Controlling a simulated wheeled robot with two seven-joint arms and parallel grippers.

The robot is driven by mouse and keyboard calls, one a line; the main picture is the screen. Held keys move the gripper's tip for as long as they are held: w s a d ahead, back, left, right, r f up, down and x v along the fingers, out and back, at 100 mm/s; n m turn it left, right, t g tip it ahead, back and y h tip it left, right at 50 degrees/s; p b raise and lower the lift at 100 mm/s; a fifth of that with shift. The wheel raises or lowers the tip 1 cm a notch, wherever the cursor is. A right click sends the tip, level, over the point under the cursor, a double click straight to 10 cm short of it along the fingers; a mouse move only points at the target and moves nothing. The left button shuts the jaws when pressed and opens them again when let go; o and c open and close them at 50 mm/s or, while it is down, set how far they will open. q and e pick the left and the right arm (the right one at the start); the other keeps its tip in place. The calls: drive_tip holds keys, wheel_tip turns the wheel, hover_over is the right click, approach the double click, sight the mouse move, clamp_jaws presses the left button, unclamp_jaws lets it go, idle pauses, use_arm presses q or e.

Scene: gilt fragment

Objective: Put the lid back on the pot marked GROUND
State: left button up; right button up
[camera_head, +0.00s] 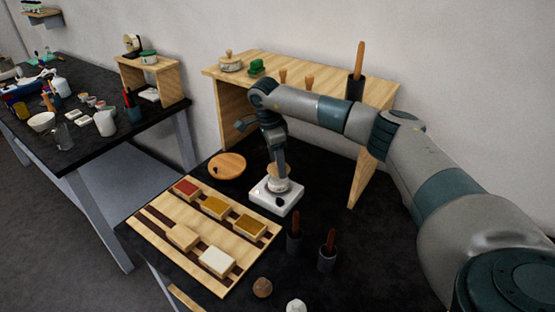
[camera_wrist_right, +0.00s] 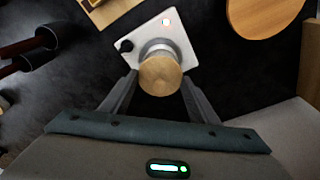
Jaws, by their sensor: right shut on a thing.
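My right gripper (camera_head: 277,164) reaches down over a white square plate unit (camera_head: 287,203) on the black table. In the right wrist view its fingers (camera_wrist_right: 160,82) are shut on a round wooden piece (camera_wrist_right: 161,76), which looks like a lid or its knob. A grey metallic round body (camera_wrist_right: 156,47) shows just beyond the wood, over the white unit (camera_wrist_right: 180,32). I cannot tell whether the wood touches it. A pale lidded pot (camera_head: 231,63) stands on the wooden shelf. No GROUND marking is readable. My left gripper is out of view.
A round wooden board (camera_head: 227,166) lies left of the white unit. A wooden tray (camera_head: 154,222) with coloured blocks is in front of it. Dark holders with brown handles (camera_head: 327,256) stand to the right. The wooden shelf (camera_head: 303,75) rises behind, with a green object (camera_head: 257,67) on it.

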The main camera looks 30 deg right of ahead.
drive_tip(key=shift+f+b, duration=0.95)
drive_tip(key=shift+f, duration=0.8)
drive_tip(key=shift+f+b, duration=0.2)
drive_tip(key=shift+b, duration=0.35)
idle(1.5)
idle(0.4)
drive_tip(key=o, duration=1.6)
drive_tip(key=shift+c, duration=0.2)
drive_tip(key=shift+r, duration=0.15)
drive_tip(key=shift+r+p, duration=1.75)
drive_tip(key=shift+r, duration=1.65)
